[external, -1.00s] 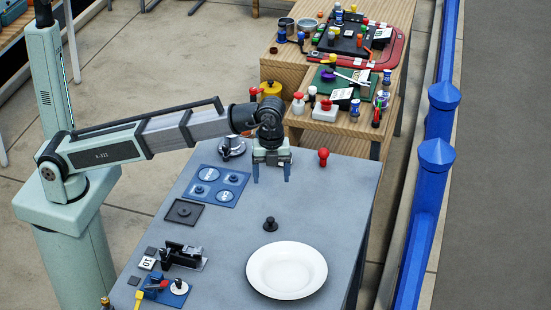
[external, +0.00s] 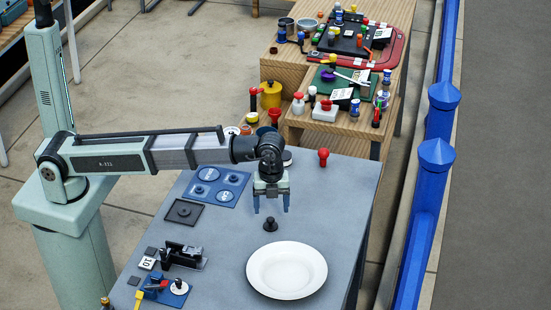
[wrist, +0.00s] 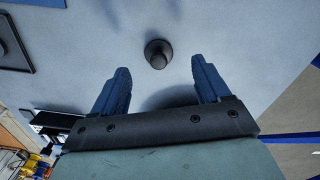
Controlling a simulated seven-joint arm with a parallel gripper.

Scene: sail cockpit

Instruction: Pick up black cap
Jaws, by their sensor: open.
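The black cap (external: 270,225) stands on the grey table, just behind the white plate. It is small and round, with a wider base and a knob on top. In the wrist view the black cap (wrist: 158,54) lies ahead of the gap between my fingers, near the middle of the picture. My gripper (external: 271,207) is open and empty, pointing down just above and behind the cap. In the wrist view both blue fingers of my gripper (wrist: 160,82) are spread apart, and neither touches the cap.
A white plate (external: 257,288) lies in front of the cap. A red knobbed piece (external: 323,157) stands at the back right. Blue panels (external: 217,187), a black square plate (external: 184,212) and a black device (external: 183,255) are at the left. The table right of the cap is clear.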

